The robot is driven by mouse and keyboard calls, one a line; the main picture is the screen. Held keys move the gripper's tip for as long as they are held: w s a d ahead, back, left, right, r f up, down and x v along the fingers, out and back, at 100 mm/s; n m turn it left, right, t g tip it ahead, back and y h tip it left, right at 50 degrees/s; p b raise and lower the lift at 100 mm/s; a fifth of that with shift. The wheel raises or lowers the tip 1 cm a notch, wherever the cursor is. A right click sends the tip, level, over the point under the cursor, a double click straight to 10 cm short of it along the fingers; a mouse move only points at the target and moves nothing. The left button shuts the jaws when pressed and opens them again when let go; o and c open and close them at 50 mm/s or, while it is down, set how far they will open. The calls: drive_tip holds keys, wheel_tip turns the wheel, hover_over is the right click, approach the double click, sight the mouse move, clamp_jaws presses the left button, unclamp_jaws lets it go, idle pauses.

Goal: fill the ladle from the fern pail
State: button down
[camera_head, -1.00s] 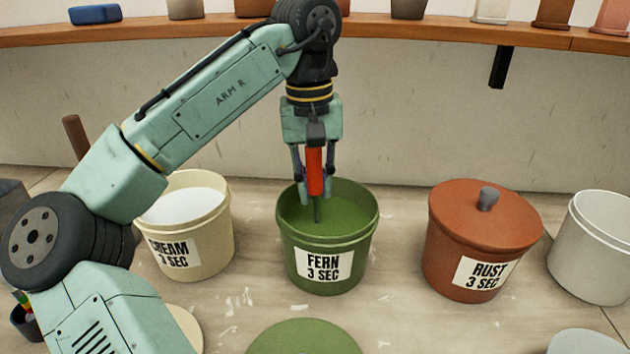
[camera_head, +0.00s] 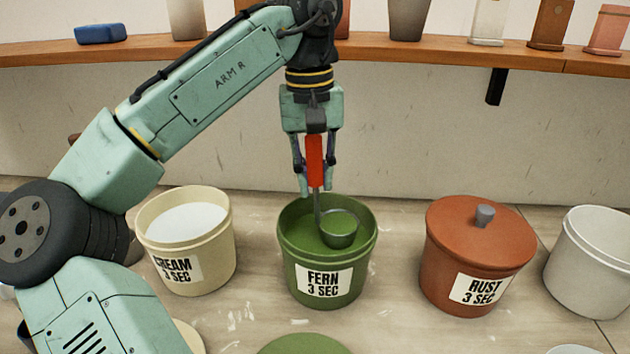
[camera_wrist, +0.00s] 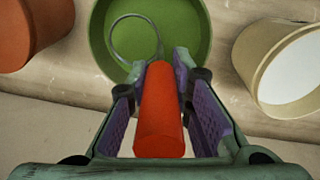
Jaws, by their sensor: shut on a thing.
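The fern pail (camera_head: 292,262) is green, open and labelled "FERN 3 SEC"; it holds green paint. My gripper (camera_head: 315,184) is above the pail and shut on the red handle of the ladle (camera_head: 314,155). The ladle hangs with its handle upright. Its round bowl shows at the pail's mouth, raised clear enough for its rim and outer side to show, and looks green inside. In the wrist view the red handle (camera_wrist: 160,110) lies between the fingers, and the bowl's thin rim is over the green paint. Whether the bowl still touches the paint I cannot tell.
An open cream pail (camera_head: 215,250) with pale paint stands left. A lidded rust pail (camera_head: 462,265) and an open whitish pail (camera_head: 585,280) stand right. A green lid (camera_head: 320,345) lies in front of the fern pail. A wooden shelf (camera_head: 400,47) runs along the back wall.

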sight(316, 137)
drive_tip(key=shift+r, duration=3.1)
drive_tip(key=shift+s+f, duration=0.1)
